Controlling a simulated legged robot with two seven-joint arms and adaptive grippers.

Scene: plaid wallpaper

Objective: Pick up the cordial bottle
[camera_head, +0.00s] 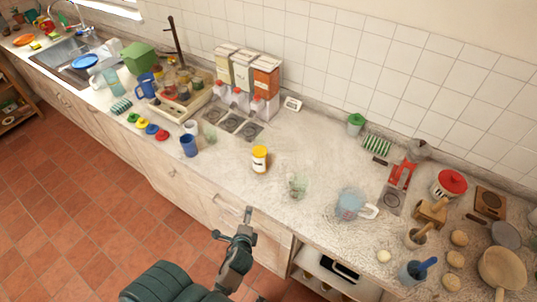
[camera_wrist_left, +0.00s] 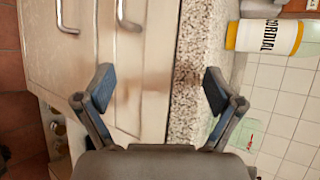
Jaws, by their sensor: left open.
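The cordial bottle (camera_head: 260,159), white with a yellow cap and yellow base band, stands upright on the speckled counter near its front edge. In the left wrist view the bottle (camera_wrist_left: 268,37) is at the upper right, sideways in the picture, with its CORDIAL label readable. My left gripper (camera_head: 232,224) is open and empty in front of the drawers, nearer to me than the counter's front edge and apart from the bottle. Its spread fingers (camera_wrist_left: 158,89) show in the left wrist view with the counter edge between them. My right gripper is not seen.
A clear glass (camera_head: 298,185) stands right of the bottle, and a jug (camera_head: 352,204) farther right. A blue mug (camera_head: 188,146) stands to the left. Cartons (camera_head: 243,72) stand behind. Drawer handles (camera_head: 223,205) stick out below the counter.

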